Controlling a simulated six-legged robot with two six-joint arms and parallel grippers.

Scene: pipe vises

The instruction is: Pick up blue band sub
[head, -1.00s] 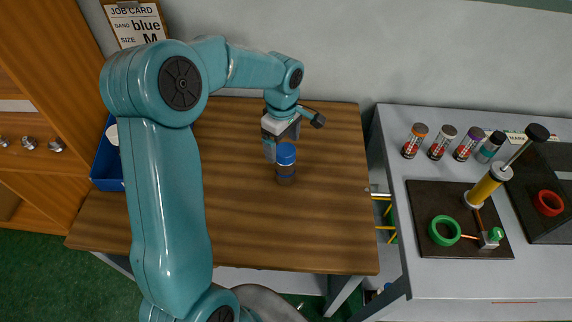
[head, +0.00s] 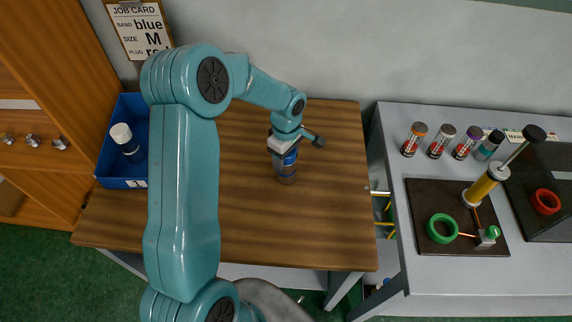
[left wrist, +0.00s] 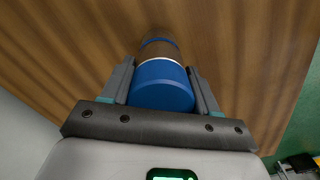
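The blue band sub (head: 287,172) stands upright on the wooden table, near its right side. In the left wrist view its blue top (left wrist: 162,87) fills the gap between my fingers, with a pale ring, a brown body and a blue band beyond. My left gripper (head: 283,153) is over the sub from above. In the left wrist view the left gripper (left wrist: 162,80) has one finger along each side of the sub, and both look to touch it. The sub's upper part is hidden by the gripper in the head view. My right gripper is not in view.
A blue bin (head: 117,170) with a white-topped piece (head: 122,134) stands at the table's left. A job card (head: 139,28) reads blue, M. The grey bench (head: 480,280) at right holds several small bottles, a green ring (head: 442,228) and a red ring (head: 546,201). The table's middle is clear.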

